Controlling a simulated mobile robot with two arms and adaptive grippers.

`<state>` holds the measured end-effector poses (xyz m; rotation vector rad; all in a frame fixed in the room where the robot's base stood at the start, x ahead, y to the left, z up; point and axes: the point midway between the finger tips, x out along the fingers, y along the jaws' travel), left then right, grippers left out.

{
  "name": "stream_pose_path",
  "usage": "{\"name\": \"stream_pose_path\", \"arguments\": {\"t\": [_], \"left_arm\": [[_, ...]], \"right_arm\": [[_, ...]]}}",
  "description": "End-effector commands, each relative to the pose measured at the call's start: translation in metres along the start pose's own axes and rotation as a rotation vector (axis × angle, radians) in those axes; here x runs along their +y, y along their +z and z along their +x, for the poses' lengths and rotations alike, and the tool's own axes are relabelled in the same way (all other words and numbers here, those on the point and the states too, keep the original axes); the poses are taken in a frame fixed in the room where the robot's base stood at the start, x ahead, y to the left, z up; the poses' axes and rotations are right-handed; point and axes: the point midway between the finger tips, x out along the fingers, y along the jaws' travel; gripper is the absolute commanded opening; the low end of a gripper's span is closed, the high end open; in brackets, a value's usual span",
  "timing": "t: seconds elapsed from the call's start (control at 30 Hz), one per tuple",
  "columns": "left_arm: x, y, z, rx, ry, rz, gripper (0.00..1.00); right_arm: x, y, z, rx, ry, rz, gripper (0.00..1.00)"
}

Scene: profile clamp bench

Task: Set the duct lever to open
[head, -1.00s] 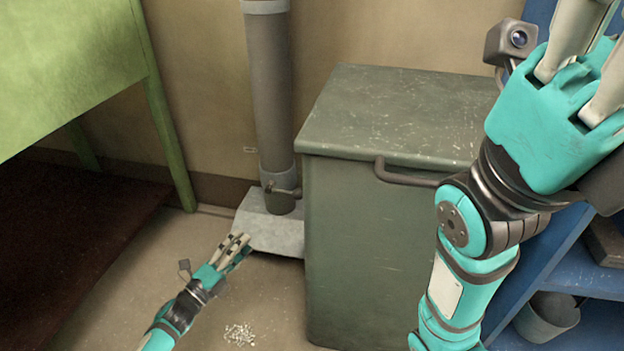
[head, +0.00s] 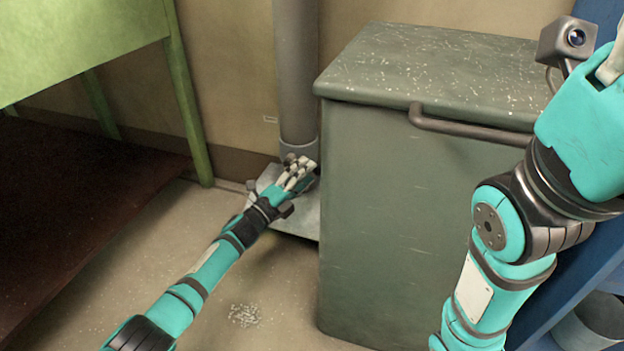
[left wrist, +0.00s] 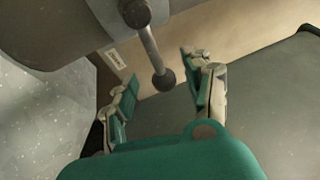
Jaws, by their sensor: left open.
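The grey duct (head: 297,75) runs down the wall to a metal base plate (head: 295,222). In the left wrist view, the duct lever (left wrist: 150,45) is a thin rod ending in a dark ball knob (left wrist: 163,80). My left gripper (head: 301,172) is at the foot of the duct and hides most of the lever in the head view. Its fingers are open, one on each side of the knob in the wrist picture; contact cannot be told. My right gripper (head: 607,75) is at the upper right, its fingertips cut off by the picture edge.
A green-grey cabinet (head: 415,210) with a bar handle (head: 470,128) stands just right of the duct. A green table (head: 85,40) is on the left. White bits (head: 244,315) lie on the floor. A blue shelf (head: 560,290) is at the right.

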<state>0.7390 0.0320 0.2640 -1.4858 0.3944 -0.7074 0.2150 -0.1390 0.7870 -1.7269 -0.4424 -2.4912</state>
Motion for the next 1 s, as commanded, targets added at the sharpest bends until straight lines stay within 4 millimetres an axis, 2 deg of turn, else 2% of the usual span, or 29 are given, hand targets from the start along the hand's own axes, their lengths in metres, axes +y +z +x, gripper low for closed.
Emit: {"name": "stream_pose_path", "arguments": {"t": [0.03,0.2,0.57,0.93,1.0], "left_arm": [[0.004,0.0,0.008,0.0,-0.002,0.001,0.51],[0.002,0.0,0.025,0.0,0.0,0.0,0.51],[0.0,0.0,0.029,0.0,0.001,0.0,0.51],[0.0,0.0,0.029,-0.001,0.001,0.0,0.03],[0.001,0.0,0.029,-0.001,0.002,0.0,0.0]], "right_arm": [[-0.002,-0.004,-0.01,0.0,0.0,0.0,0.4],[-0.004,-0.007,-0.019,0.0,-0.001,0.0,0.4],[-0.004,-0.007,-0.019,0.001,-0.001,0.0,0.4],[-0.004,-0.007,-0.019,0.0,-0.001,0.0,0.4],[-0.004,-0.007,-0.019,0.0,-0.001,0.0,0.4]]}}
